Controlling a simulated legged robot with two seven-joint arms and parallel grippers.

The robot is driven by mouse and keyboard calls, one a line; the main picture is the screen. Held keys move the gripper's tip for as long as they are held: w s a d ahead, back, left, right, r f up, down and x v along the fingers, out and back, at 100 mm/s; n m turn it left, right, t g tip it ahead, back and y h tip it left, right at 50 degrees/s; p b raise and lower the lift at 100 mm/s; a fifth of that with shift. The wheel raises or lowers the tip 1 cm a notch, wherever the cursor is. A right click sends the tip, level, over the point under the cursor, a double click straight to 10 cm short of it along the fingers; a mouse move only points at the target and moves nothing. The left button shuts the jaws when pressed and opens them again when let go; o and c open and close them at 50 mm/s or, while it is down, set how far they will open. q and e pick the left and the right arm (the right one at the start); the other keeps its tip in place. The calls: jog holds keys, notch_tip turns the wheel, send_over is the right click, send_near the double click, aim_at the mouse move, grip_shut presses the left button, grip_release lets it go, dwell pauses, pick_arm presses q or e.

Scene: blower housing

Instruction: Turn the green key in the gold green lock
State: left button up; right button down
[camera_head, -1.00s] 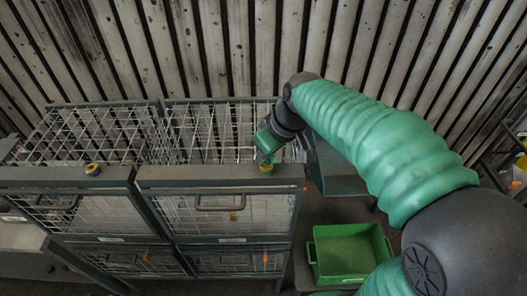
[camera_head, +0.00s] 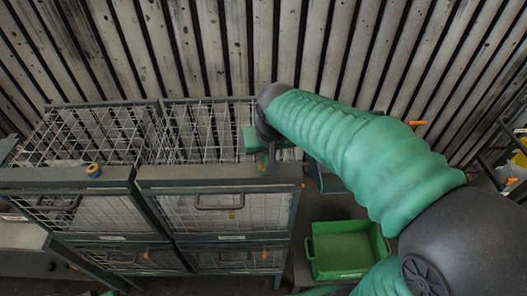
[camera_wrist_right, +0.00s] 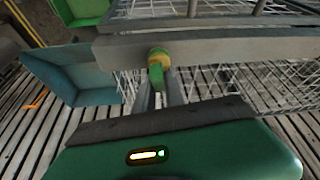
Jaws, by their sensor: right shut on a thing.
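The gold lock (camera_wrist_right: 159,56) with a green centre sits on the grey top rail of the cage in the right wrist view. The green key (camera_wrist_right: 156,75) stands out from the lock toward me. My right gripper (camera_wrist_right: 157,92) is shut on the key, with its two grey fingers on either side of it. In the head view my right gripper (camera_head: 264,166) is at the top rail of the right cage, and it and my arm mostly hide the lock and key. My left gripper is not in view.
A second lock (camera_head: 93,170), blue and gold, is on the left cage's top rail. Wire cages (camera_head: 215,213) with handles fill the left and middle. A green bin (camera_head: 345,250) stands low to the right. A slatted wall (camera_head: 230,50) is behind.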

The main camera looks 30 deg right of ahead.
jog(key=shift+d+f+m, duration=0.1)
jog(key=shift+f+m, duration=0.05)
jog(key=shift+m, duration=0.45)
jog(key=shift+s+m+h, duration=0.1)
jog(key=shift+m+h, duration=0.2)
jog(key=c, duration=1.4)
grip_release()
jog(key=shift+c, duration=0.2)
jog(key=shift+o, duration=0.5)
jog(key=shift+s+d, duration=0.1)
jog(key=shift+d, duration=0.05)
